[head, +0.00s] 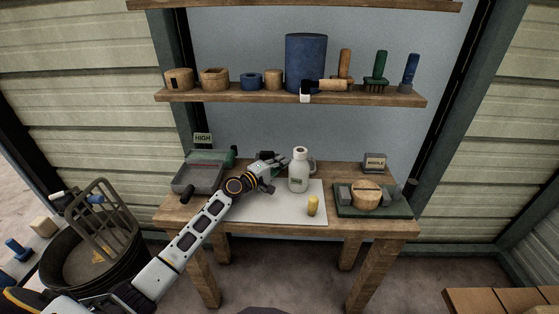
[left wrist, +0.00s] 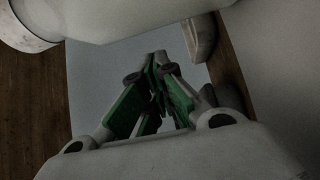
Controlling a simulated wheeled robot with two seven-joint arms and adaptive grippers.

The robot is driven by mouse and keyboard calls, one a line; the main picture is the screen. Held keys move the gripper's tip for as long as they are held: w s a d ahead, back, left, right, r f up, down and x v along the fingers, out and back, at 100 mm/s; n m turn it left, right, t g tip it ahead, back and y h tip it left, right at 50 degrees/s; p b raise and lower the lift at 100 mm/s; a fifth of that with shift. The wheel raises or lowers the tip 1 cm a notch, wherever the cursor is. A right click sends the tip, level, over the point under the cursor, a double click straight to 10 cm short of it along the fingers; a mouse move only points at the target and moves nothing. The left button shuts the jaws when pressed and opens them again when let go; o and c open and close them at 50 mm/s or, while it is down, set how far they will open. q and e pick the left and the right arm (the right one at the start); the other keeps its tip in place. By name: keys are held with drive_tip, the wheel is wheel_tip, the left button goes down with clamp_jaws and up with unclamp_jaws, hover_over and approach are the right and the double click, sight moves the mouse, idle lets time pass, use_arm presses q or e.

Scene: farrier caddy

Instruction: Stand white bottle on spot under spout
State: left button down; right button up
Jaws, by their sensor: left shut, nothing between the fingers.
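The white bottle (head: 299,174) stands upright toward the back of the white mat on the table, its handle on the right. My left gripper (head: 280,161) is just left of the bottle, shut with nothing in it. In the left wrist view its green-padded fingers (left wrist: 157,62) meet at the tips, and a large pale shape, likely the bottle (left wrist: 120,18), fills the top. I cannot tell if they touch. I cannot clearly make out a spout or a spot under it. My right gripper is not in view.
A grey tray (head: 185,180) stands at the table's left, near a HIGH sign (head: 202,139). A green tray (head: 345,210) with a wooden block is at right. A loaded shelf (head: 240,97) hangs above.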

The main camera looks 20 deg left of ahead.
use_arm(q)
drive_tip(key=shift+s+d, duration=0.4)
drive_tip(key=shift+s, duration=0.05)
drive_tip(key=shift+s+d+p, duration=0.35)
drive_tip(key=shift+p, duration=0.05)
drive_tip(key=shift+s+d, duration=0.35)
drive_tip(key=shift+s+d+p, duration=0.2)
drive_tip(key=shift+p, duration=0.15)
drive_tip(key=shift+s+d, duration=0.15)
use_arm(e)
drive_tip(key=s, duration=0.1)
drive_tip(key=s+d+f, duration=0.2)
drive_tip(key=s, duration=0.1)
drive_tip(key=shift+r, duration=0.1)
